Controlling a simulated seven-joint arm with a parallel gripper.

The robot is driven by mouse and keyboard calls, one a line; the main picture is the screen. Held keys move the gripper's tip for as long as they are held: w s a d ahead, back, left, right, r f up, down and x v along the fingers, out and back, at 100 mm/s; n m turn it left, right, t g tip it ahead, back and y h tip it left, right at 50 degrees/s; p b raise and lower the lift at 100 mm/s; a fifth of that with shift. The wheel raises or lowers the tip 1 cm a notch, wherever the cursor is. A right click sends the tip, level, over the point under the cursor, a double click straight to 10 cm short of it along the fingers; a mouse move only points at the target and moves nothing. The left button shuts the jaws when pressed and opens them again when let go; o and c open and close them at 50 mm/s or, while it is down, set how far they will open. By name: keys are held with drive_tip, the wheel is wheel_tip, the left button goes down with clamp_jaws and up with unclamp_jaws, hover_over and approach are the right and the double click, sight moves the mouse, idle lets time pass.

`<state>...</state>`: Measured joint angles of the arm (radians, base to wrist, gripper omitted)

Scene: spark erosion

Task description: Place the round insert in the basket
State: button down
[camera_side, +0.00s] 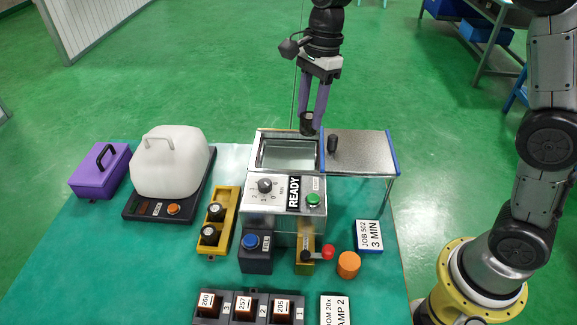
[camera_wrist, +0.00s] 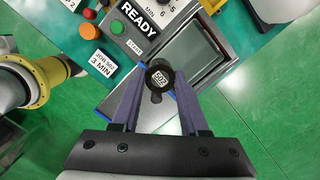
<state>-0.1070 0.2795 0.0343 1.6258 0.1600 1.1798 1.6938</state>
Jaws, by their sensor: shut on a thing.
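The round insert (camera_side: 307,124) is a dark short cylinder; its top reads 502 in the wrist view (camera_wrist: 158,77). My gripper (camera_side: 313,116) is shut on it, one purple finger on each side, and holds it upright in the air. In the side view it shows over the right end of the open tank (camera_side: 260,152) of the metal machine, close to the lid knob. In the wrist view it hides part of the lid and knob, with the tank opening (camera_wrist: 190,62) to its upper right. I cannot make out a separate basket inside the tank.
The sliding lid (camera_side: 362,150) with its upright black knob (camera_side: 332,144) lies right of the tank. The machine front has a READY sign (camera_side: 293,192). A yellow rack (camera_side: 217,222) with dark round pieces, a white-covered device (camera_side: 170,165) and a purple box (camera_side: 100,170) stand left.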

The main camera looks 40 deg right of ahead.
drive_tip(key=s+d+f, duration=0.1)
drive_tip(key=s+f, duration=0.1)
drive_tip(key=s, duration=0.3)
approach(279, 167)
drive_tip(key=shift+s+a+n, duration=0.35)
drive_tip(key=shift+n, duration=0.05)
drive_tip(key=shift+w+a+f, duration=0.1)
drive_tip(key=shift+w+f, duration=0.4)
drive_tip(key=shift+f, duration=1.55)
drive_tip(key=shift+f, duration=0.15)
drive_tip(key=shift+c, duration=2.1)
unclamp_jaws()
drive_tip(key=shift+f, duration=0.1)
drive_tip(key=shift+s, duration=0.1)
